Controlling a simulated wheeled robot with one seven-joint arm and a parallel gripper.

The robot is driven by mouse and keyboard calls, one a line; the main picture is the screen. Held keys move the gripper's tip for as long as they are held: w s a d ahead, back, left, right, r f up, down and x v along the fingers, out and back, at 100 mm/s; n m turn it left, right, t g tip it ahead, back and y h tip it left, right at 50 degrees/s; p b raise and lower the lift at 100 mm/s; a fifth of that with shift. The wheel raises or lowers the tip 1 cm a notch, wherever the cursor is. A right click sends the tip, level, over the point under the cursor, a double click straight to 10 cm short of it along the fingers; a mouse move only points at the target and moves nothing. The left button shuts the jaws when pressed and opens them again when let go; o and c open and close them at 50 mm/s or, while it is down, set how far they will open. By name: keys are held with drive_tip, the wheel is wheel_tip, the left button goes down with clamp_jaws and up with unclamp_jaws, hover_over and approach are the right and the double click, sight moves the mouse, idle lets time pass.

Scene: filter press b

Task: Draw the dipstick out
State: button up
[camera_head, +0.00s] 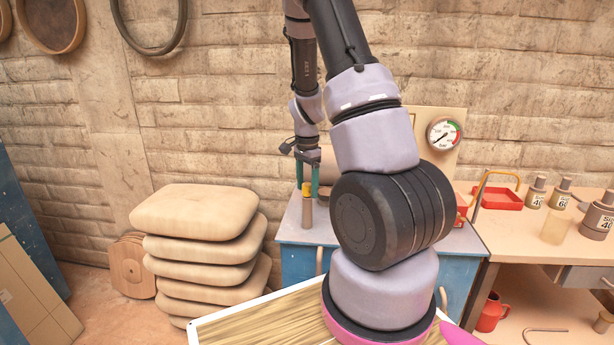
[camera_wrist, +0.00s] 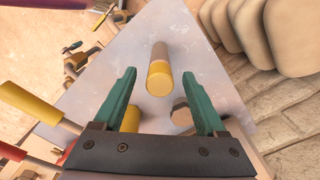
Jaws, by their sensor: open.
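A brown cylinder with a yellow cap (camera_head: 306,189), which looks like the dipstick, stands upright on the grey top of a blue cabinet. It also shows in the wrist view (camera_wrist: 159,80), with its yellow end towards the camera. My gripper (camera_head: 307,178) is open with green fingers, above the cabinet top and close to the yellow cap. In the wrist view my gripper (camera_wrist: 159,74) has its fingertips on either side of the yellow end, with gaps on both sides. Whether the fingers are level with the cap, and what lies below it, cannot be told.
The blue cabinet (camera_head: 295,262) stands beside a stack of beige cushion-like sacks (camera_head: 205,240). A pressure gauge (camera_head: 444,133) is behind my arm. A bench on the right carries a red tray (camera_head: 502,198) and several grey bottles. My arm hides part of the cabinet top.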

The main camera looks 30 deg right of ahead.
drive_tip(key=shift+f, duration=0.15)
clamp_jaws()
wheel_tip(320, 180, up, 13)
idle(2.9)
idle(0.3)
drive_tip(key=shift+r, duration=0.5)
